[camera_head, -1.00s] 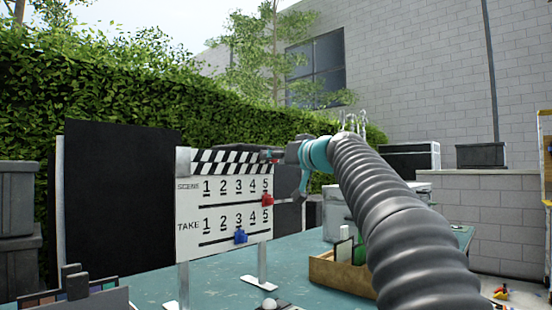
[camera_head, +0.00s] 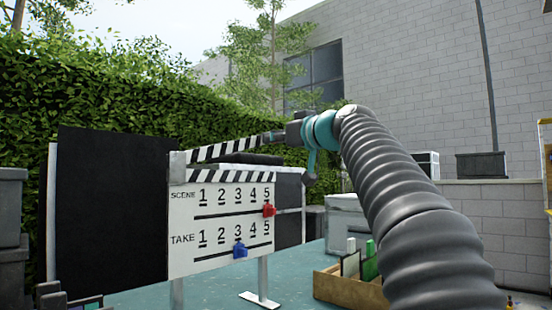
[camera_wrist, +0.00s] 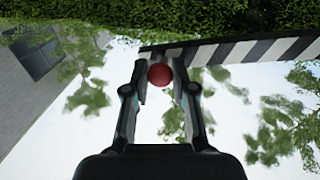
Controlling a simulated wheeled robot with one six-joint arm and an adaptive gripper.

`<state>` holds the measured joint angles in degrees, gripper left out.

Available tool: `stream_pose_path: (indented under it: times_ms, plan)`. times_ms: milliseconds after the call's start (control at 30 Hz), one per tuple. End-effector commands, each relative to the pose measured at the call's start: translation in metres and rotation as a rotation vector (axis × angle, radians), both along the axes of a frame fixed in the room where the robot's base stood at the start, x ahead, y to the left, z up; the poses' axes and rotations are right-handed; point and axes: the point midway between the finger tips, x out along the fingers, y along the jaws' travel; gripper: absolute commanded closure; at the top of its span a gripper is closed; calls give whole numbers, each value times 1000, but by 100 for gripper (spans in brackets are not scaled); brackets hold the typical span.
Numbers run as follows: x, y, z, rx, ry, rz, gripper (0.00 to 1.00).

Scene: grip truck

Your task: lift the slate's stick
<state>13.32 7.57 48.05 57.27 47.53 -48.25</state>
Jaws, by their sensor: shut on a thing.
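The slate (camera_head: 221,225) is a white clapperboard standing upright on legs on the teal table. It has SCENE and TAKE number rows, a red slider (camera_head: 268,210) at 5 and a blue slider (camera_head: 240,250) at 3. Its black-and-white striped stick (camera_head: 225,149) is tilted up, hinged at the left, with a gap above the striped top edge of the board. My gripper (camera_head: 279,136) is at the stick's right end. In the wrist view, my gripper (camera_wrist: 160,78) is shut on a red ball-shaped knob (camera_wrist: 160,75) at the end of the striped stick (camera_wrist: 245,50).
A wooden box (camera_head: 340,290) with upright items stands on the table (camera_head: 210,297) to the right, below my arm. A large black panel (camera_head: 110,215) stands left of the slate. A hedge and a grey brick wall are behind. The air above the stick is clear.

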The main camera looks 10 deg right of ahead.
Motion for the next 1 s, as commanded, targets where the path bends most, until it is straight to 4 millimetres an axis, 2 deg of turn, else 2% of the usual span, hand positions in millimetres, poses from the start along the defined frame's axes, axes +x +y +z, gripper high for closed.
stream_pose_path:
  times_ms: [33, 100, 400, 633, 1000]
  plan:
    - [-1, 2, 12, -29, -23, -1, 100]
    - [-4, 6, 24, -72, -54, 0, 100]
    - [-14, 23, 61, -215, -159, 2, 100]
    - [-19, 31, 72, -269, -197, 4, 100]
    - [-20, 31, 74, -284, -207, 2, 100]
